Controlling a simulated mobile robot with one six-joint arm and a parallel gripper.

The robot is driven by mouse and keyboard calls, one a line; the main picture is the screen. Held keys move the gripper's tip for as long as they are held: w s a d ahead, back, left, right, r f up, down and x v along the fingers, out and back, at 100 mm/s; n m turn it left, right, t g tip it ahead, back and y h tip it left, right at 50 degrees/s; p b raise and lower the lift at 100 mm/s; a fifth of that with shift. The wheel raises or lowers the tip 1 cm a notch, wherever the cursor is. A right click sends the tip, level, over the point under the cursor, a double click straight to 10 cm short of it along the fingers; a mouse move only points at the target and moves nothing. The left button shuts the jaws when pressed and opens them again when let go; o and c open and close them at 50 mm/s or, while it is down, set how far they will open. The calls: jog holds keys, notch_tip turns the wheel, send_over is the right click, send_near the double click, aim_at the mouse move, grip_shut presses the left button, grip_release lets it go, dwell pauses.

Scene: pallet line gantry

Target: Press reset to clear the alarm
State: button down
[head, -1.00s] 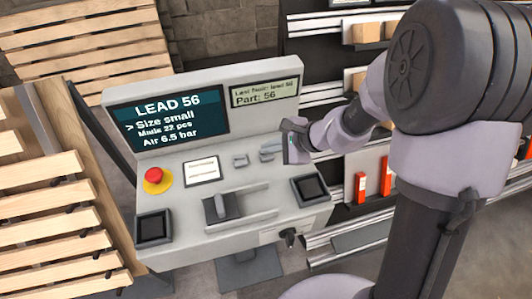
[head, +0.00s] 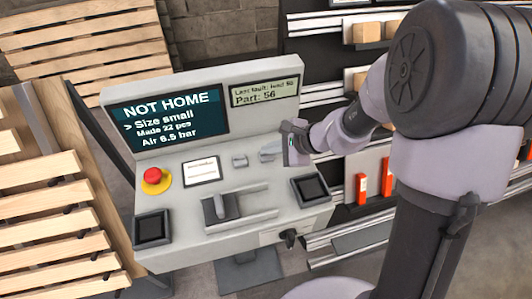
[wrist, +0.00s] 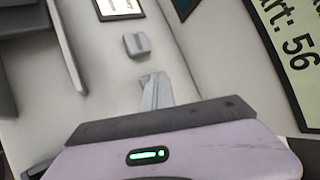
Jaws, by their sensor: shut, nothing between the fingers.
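The grey control console (head: 215,245) has a main screen (head: 168,118) that reads NOT HOME, Size small, Made 22 pcs, Air 6.5 bar. A smaller screen (head: 264,92) reads Last fault: lead 56, Part: 56. A small grey button (head: 240,160) sits below the screens; it also shows in the wrist view (wrist: 136,45). I see no readable reset label. My gripper (head: 268,153) is shut and empty, over the panel just right of that button. Its fingers (wrist: 156,90) show in the wrist view and hide the panel behind them. I cannot tell whether they touch it.
A red emergency stop (head: 153,175) on a yellow base is at the console's left. A white label card (head: 201,170), a grey lever (head: 214,207) and two dark square pads (head: 152,229) (head: 310,188) are on the panel. Wooden pallets (head: 50,215) stand left; racks are behind right.

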aim_at(269, 156)
jog(key=shift+r+p, duration=0.55)
jog(key=shift+r, duration=0.3)
jog(key=shift+r, duration=0.1)
notch_tip(269, 156, up, 5)
jog(key=p, duration=0.3)
jog(key=shift+p, duration=0.4)
